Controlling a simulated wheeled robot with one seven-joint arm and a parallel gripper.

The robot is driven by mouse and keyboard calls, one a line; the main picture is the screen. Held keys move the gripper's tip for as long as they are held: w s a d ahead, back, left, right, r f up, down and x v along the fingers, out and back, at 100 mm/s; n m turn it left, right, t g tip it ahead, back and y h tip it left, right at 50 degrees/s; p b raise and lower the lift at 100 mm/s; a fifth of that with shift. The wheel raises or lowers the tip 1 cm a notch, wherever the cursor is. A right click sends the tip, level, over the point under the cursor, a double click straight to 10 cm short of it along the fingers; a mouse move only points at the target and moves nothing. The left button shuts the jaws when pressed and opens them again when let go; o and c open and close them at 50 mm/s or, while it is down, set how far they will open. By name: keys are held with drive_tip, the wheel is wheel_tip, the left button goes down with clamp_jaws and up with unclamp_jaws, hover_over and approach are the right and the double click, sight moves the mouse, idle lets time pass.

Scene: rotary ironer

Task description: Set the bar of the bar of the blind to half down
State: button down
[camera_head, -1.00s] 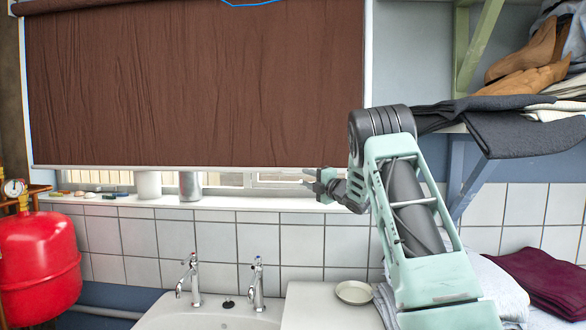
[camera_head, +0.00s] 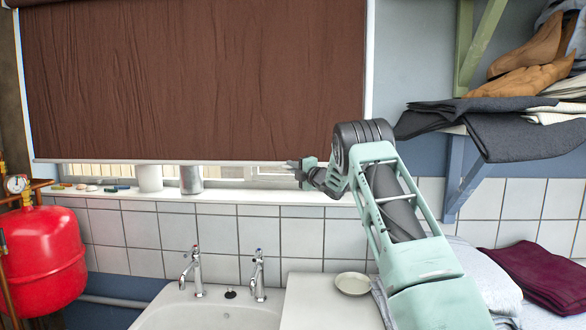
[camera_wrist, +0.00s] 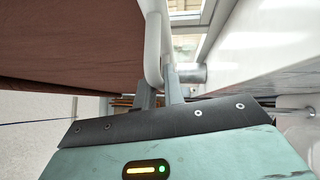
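The brown blind (camera_head: 190,80) hangs over the window, with a pale bar (camera_head: 110,161) along its lower edge, just above the sill. My gripper (camera_head: 298,170) is at this bar, towards its right end. In the wrist view the brown cloth (camera_wrist: 70,40) fills the upper left, and the white bar (camera_wrist: 152,40) comes down to my gripper's two grey fingers (camera_wrist: 160,92). The fingers stand a little apart, with the bar at their tips. I cannot tell whether they press on it.
A white cup (camera_head: 149,179) and a metal can (camera_head: 191,180) stand on the sill (camera_head: 240,196), left of my gripper. Two taps and a sink (camera_head: 215,318) are below. Shelves with dark cloth (camera_head: 520,135) are at the right, and a red tank (camera_head: 40,255) is at the left.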

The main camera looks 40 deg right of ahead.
wheel_tip(320, 180, up, 28)
drive_tip(key=p, duration=1)
drive_tip(key=shift+r, duration=0.2)
drive_tip(key=c, duration=1.5)
unclamp_jaws()
drive_tip(key=shift+f, duration=0.1)
drive_tip(key=shift+s, duration=0.1)
drive_tip(key=s+b, duration=0.3)
drive_tip(key=s, duration=0.2)
drive_tip(key=s+f+b, duration=0.1)
drive_tip(key=s+b, duration=0.2)
drive_tip(key=s, duration=0.3)
drive_tip(key=s+a+f+b, duration=0.1)
drive_tip(key=s+b, duration=0.3)
drive_tip(key=s, duration=0.2)
drive_tip(key=shift+f, duration=0.25)
